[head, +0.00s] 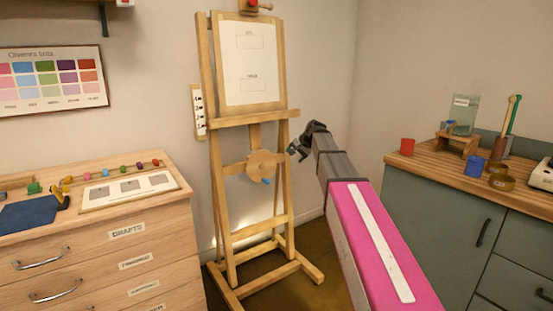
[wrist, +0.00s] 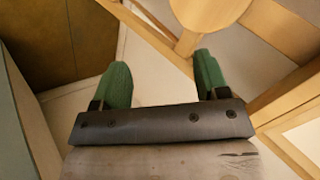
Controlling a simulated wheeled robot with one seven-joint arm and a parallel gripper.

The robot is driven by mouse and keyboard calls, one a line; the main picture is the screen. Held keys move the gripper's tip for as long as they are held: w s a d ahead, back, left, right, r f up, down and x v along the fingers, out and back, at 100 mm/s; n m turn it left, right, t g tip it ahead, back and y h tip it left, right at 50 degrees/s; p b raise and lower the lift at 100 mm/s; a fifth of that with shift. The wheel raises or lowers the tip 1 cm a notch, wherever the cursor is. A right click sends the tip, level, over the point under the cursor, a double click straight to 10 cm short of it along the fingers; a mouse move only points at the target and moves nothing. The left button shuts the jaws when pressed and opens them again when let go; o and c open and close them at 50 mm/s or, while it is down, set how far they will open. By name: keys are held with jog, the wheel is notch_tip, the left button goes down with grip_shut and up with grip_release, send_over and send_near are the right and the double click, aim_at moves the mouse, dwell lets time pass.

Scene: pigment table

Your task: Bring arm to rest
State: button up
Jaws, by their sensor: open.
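My arm reaches forward in the middle of the head view, with its pink link in the foreground. My gripper (head: 297,152) is at its far end, in front of and just right of the wooden easel (head: 212,160). In the wrist view my gripper (wrist: 160,85) shows two green fingers spread apart with nothing between them. The easel's round wooden disc and bars (wrist: 195,18) lie beyond the fingers. I cannot tell the exact gap between the gripper and the easel.
A wooden drawer cabinet (head: 130,255) stands at left with a white board (head: 130,188) on top. Some floor shows between.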

jog(key=s+d+f+n+g+h, duration=0.1)
jog(key=s+d+f+g, duration=0.1)
jog(key=s+f, duration=0.9)
jog(key=s+d+f+n+g+h, duration=0.2)
jog(key=s+d+f, duration=0.3)
jog(key=s+f, duration=0.6)
jog(key=s+d+f+n+g+h, duration=0.1)
jog(key=s+d+f+g+h, duration=0.1)
jog(key=s+f, duration=0.9)
jog(key=s+d, duration=0.1)
jog(key=s, duration=0.3)
jog(key=shift+d+f+n, duration=0.15)
jog(key=shift+f+n, duration=0.1)
jog(key=shift+n, duration=0.15)
